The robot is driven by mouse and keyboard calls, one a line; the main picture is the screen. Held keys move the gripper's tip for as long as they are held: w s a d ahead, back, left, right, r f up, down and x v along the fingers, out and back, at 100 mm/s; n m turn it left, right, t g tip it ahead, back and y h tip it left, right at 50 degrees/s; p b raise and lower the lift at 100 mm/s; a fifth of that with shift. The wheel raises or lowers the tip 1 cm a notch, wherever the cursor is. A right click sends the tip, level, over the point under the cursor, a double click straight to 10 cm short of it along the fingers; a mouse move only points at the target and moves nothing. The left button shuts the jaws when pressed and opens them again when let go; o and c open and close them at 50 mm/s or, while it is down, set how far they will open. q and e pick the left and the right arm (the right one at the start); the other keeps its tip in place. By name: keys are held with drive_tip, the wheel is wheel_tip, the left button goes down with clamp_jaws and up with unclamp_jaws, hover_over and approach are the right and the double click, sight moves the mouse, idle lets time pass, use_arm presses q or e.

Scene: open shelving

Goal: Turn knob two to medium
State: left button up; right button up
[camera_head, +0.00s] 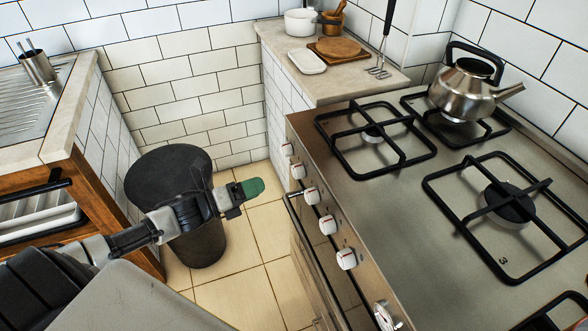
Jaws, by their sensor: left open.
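A steel stove (400,240) stands at the right with a column of white knobs on its front panel. The knobs run from the far one (287,149) through the second (298,170), the third (311,195) and the fourth (328,224) to a near one (346,258). Their numbers are too small to read, so I cannot tell which is knob two. My left gripper (250,188), with a green fingertip, is open and empty. It is left of the knobs, apart from them. My right gripper is not in view.
A dark round bin (170,175) stands on the floor behind my left arm. An oven handle bar (318,260) runs below the knobs. A kettle (465,88) sits on the back burner. A counter with a sink (30,100) is at the left.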

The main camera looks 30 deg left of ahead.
sight(293, 173)
use_arm(q)
drive_tip(key=x, duration=1)
drive_tip(key=shift+w+d, duration=0.1)
drive_tip(key=shift+c, duration=0.5)
